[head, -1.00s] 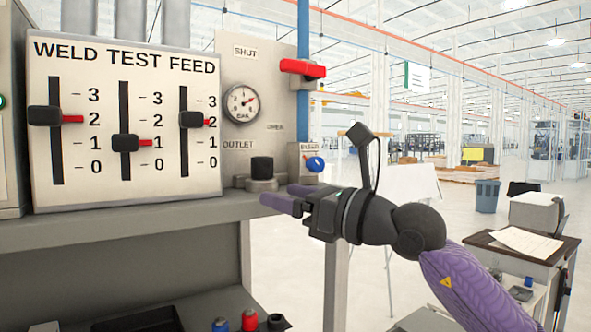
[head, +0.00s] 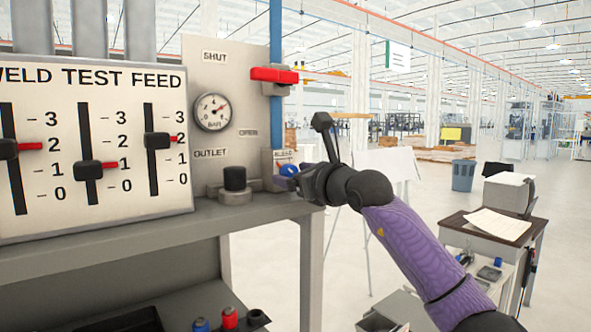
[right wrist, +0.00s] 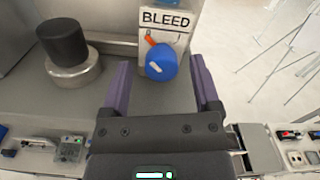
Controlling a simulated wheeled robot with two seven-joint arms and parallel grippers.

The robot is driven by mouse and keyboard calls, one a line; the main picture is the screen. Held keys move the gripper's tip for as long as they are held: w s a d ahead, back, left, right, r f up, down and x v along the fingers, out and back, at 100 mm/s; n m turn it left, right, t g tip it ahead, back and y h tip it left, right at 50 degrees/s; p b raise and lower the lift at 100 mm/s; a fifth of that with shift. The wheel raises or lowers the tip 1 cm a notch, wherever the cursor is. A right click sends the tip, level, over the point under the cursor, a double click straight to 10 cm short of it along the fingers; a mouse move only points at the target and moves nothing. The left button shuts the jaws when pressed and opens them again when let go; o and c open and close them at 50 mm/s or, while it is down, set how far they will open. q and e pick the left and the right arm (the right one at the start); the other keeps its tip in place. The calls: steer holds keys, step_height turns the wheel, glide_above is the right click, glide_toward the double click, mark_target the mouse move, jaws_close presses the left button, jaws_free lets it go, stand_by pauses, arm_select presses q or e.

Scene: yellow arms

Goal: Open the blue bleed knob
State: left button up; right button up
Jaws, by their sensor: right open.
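The blue bleed knob (head: 289,170) sits on a small plate labelled BLEED at the right edge of the panel. In the right wrist view the round knob (right wrist: 162,64) shows a white mark on its face and an orange pointer at its upper left. My right gripper (head: 290,178) is at the knob in the head view, its fingers mostly hidden. In the right wrist view my right gripper (right wrist: 159,66) is open, one purple finger on each side of the knob, with gaps visible. My left gripper is out of view.
A black knob on a metal base (head: 235,187) stands left of the bleed plate. Above are a pressure gauge (head: 212,112) and a red lever (head: 274,75) on a blue pipe. The slider panel (head: 60,200) is at left.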

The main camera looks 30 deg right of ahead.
steer(key=shift+d, duration=0.15)
steer(key=c, duration=0.4)
jaws_close()
steer(key=shift+m, duration=0.3)
steer(key=m+b, duration=0.2)
steer(key=shift+f+m, duration=0.1)
steer(key=shift+m, duration=0.2)
steer(key=m+b, duration=0.1)
steer(key=m, duration=0.3)
steer(key=shift+m+b, duration=0.3)
steer(key=shift+b, duration=0.05)
steer(key=m+b, duration=0.1)
steer(key=m, duration=0.4)
steer(key=shift+r+m+b, duration=0.2)
steer(key=shift+m+b, duration=0.2)
steer(key=shift+m, duration=2.4)
